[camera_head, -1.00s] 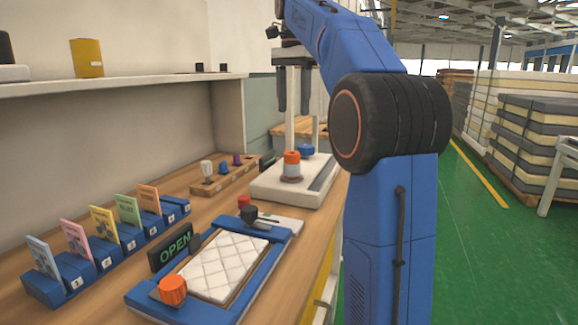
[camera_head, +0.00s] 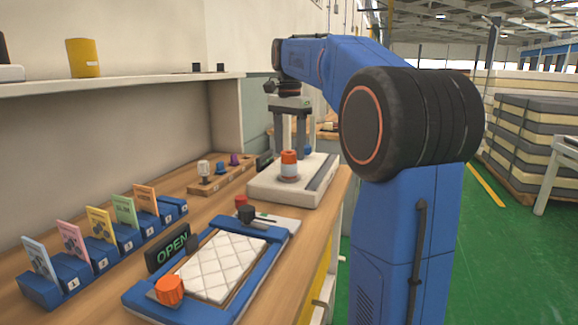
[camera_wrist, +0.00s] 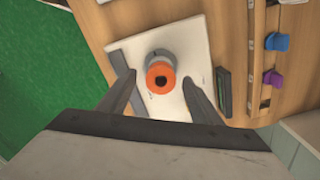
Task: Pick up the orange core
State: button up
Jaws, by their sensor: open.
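The orange core (camera_head: 289,158) stands upright on a grey base on the white platform (camera_head: 262,187) at the back of the bench. In the wrist view the orange core (camera_wrist: 160,64) shows as an orange ring with a dark hole, near the middle. My gripper (camera_head: 290,146) is open and points down above the core. In the wrist view its two fingers (camera_wrist: 158,82) lie on either side of the core, with gaps between. How far the tips are above it is hard to tell.
A wooden rack (camera_head: 222,180) with white, blue and purple pegs is left of the platform. A blue frame (camera_head: 135,302) with a quilted pad and an orange knob (camera_head: 170,290) lies nearer, beside a card holder (camera_head: 40,290).

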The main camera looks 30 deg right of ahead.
aim_at(289, 156)
jog(key=shift+f, duration=1.5)
jog(key=shift+w, duration=0.1)
jog(key=c, duration=1.2)
jog(key=shift+r, duration=0.1)
jog(key=shift+c, duration=0.2)
